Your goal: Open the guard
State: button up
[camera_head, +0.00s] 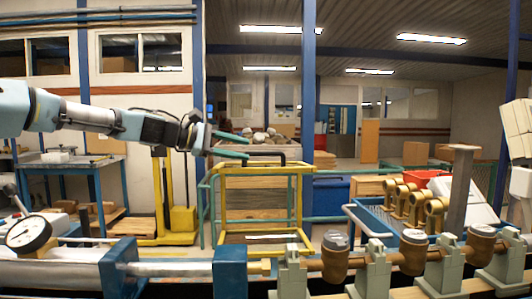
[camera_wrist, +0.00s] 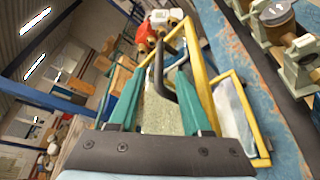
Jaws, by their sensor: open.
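The guard is a yellow frame (camera_head: 264,169) standing upright behind the meter row, with a clear-looking panel. A black bar handle (camera_head: 283,157) sits on its top edge. In the wrist view the yellow frame (camera_wrist: 204,88) runs diagonally, and the black handle (camera_wrist: 158,70) lies between my two teal fingers. My gripper (camera_head: 248,146) reaches in from the left at the height of the handle. Its fingers (camera_wrist: 160,68) are apart, one on each side of the handle, with no clear contact. How deep the handle sits between them is hard to tell.
Brown meters (camera_head: 335,256) on grey clamps line the front of the bench. A dial gauge (camera_head: 28,235) and blue blocks (camera_head: 118,266) stand at left. A blue basket (camera_head: 385,222) with yellow fittings is right of the guard. The space above the guard looks clear.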

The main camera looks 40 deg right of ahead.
aim_at(265, 154)
jog(key=p+x, duration=0.2)
jog(key=x, duration=0.6)
jog(key=shift+w, duration=0.1)
grip_shut()
jog(key=shift+f, duration=0.1)
dwell(1.1)
